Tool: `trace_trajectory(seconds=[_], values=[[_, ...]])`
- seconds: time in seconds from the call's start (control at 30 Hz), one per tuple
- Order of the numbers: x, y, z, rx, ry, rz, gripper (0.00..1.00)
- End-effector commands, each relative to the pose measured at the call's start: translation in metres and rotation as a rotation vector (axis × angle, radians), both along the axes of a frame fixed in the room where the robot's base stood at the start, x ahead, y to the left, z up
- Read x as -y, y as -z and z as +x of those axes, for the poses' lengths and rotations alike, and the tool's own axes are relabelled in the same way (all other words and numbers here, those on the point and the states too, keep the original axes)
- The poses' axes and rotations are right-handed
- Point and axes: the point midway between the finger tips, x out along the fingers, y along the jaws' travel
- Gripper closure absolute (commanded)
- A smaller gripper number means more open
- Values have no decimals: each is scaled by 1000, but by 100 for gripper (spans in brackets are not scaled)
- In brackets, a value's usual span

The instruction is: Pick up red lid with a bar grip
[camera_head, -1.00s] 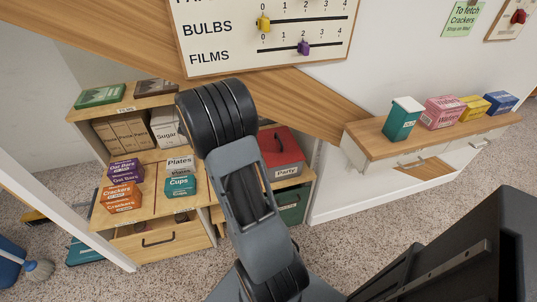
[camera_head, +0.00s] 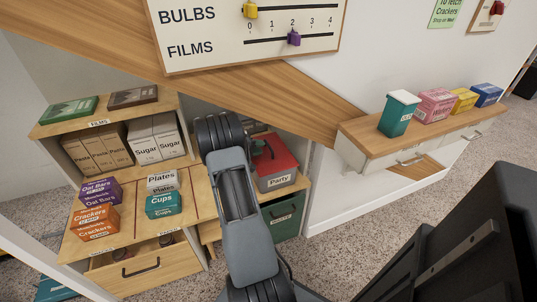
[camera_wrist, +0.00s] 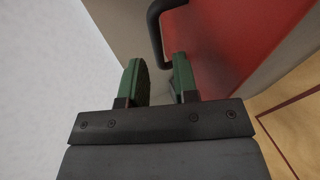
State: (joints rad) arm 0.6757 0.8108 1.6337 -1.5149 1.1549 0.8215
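The red lid (camera_head: 276,157) sits on a grey box labelled Party on the lower shelf, right of my arm. Part of it is behind my arm in the head view. In the wrist view the red lid (camera_wrist: 225,45) fills the upper right, and its black bar grip (camera_wrist: 157,40) shows at its left edge. My gripper (camera_wrist: 158,80) is open, with its two green-padded fingers apart and nothing between them. The bar grip appears just beyond the fingertips; I cannot tell the exact gap.
A dark green bin (camera_head: 288,214) stands below the Party box (camera_head: 277,181). Shelves to the left hold stacked boxes, such as the Sugar boxes (camera_head: 155,138) and Cups box (camera_head: 164,205). A sloping wooden beam (camera_head: 270,93) passes above. A wall shelf (camera_head: 365,134) with small boxes is at right.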

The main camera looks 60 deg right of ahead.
Motion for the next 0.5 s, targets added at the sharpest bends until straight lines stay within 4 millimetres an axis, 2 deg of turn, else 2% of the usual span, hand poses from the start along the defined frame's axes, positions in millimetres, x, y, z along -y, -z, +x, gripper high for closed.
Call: trace_trajectory(seconds=[0.27, 0.5], values=[[11, 4, -6, -1, 3, 0, 72], [39, 14, -18, 0, 3, 0, 72]])
